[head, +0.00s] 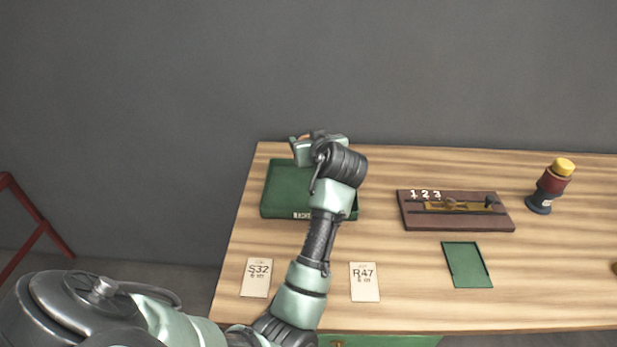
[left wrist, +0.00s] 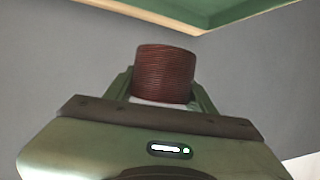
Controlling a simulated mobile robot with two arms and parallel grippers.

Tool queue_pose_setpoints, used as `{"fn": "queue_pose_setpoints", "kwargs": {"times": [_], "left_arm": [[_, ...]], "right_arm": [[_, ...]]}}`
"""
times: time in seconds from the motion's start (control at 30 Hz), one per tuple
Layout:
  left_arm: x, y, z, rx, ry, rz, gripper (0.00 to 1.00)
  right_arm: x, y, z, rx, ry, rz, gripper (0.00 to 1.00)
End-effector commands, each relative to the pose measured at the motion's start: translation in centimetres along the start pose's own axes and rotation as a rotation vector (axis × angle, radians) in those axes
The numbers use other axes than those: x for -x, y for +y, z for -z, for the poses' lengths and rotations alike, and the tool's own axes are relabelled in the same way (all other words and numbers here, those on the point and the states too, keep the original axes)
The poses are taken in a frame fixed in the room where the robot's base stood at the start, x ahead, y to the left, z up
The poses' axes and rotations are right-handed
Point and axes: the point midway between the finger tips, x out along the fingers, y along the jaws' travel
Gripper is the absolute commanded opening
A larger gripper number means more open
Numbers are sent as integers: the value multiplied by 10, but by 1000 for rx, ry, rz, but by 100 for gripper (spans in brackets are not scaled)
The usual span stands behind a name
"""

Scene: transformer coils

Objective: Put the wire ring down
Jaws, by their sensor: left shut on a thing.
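The wire ring shows in the left wrist view as a red-brown coil (left wrist: 164,72) of many fine turns. My left gripper (left wrist: 162,90) is shut on it, with a finger on each side. In the head view my left gripper (head: 299,144) is at the far left part of the bench, over the back edge of a green tray (head: 279,187). My wrist and forearm hide the tray's right part and most of the ring. I cannot tell whether the ring touches anything below. My right gripper is not in view.
On the wooden bench (head: 400,305) lie two paper cards, S32 (head: 257,278) and R47 (head: 364,282). A brown board numbered 1 2 3 (head: 425,221), a green flat plate (head: 467,265) and a red, yellow-topped post (head: 551,185) stand right. Bare wood lies between them.

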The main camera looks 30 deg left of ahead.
Motion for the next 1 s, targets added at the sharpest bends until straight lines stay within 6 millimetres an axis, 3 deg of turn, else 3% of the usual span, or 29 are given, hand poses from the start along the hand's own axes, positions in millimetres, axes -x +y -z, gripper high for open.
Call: {"fn": "queue_pose_setpoints", "kwargs": {"times": [0.03, 0.2, 0.43, 0.6, 1.0], "left_arm": [[-6, -1, -14, -6, -1, 2, 6], [-19, 0, -46, -4, 0, 1, 6], [-27, 0, -66, -1, 1, 0, 6], [-37, 0, -90, -3, 2, 0, 6], [-41, 0, -100, 1, 2, -1, 6]], "right_arm": [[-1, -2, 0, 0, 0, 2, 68], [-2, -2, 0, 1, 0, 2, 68], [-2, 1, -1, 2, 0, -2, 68], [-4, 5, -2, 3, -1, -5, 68], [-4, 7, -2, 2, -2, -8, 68]]}}
